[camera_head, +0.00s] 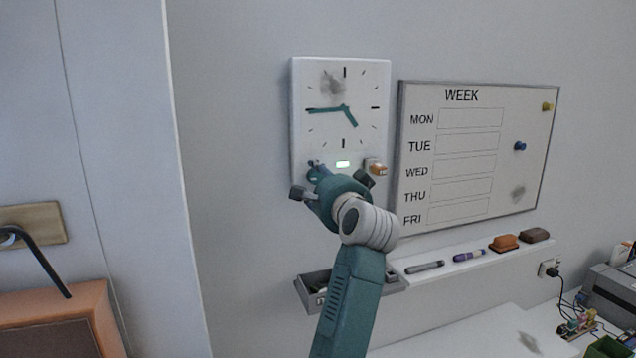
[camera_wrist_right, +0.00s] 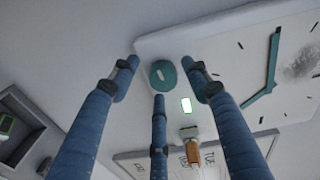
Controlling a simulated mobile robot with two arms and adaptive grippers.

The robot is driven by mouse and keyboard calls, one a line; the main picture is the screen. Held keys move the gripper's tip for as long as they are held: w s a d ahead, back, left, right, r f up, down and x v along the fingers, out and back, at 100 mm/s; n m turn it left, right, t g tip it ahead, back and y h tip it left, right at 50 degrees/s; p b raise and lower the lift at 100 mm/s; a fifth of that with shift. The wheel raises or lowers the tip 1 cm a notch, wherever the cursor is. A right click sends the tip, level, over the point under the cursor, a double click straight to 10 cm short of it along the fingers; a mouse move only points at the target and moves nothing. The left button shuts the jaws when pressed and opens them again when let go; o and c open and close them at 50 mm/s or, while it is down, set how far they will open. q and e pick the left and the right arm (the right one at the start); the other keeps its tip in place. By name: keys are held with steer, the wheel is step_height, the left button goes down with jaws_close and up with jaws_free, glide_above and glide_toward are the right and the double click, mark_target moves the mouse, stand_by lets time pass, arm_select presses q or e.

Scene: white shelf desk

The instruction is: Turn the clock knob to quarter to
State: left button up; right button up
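The white clock panel (camera_head: 318,90) hangs on the wall. Its long hand (camera_head: 325,109) points left at the nine mark; its short hand (camera_head: 351,117) points down and right. The teal knob (camera_wrist_right: 163,76) is at the panel's lower left corner, with a pale bar on its face. In the head view the knob (camera_head: 313,174) is partly hidden by my right gripper (camera_head: 322,184). In the wrist view that gripper (camera_wrist_right: 160,72) is open, its three fingers spread around the knob. I cannot tell whether they touch it. My left gripper is not in view.
A lit indicator (camera_head: 343,163) and an orange switch (camera_head: 378,169) sit right of the knob. A week whiteboard (camera_head: 480,160) hangs to the right, above a ledge (camera_head: 440,274) with pens and erasers. A grey tray (camera_head: 385,296) is below the clock.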

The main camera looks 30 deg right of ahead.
steer(key=shift+s, duration=0.1)
steer(key=v, duration=1.1)
steer(key=shift+s+a, duration=0.2)
steer(key=shift+s, duration=0.15)
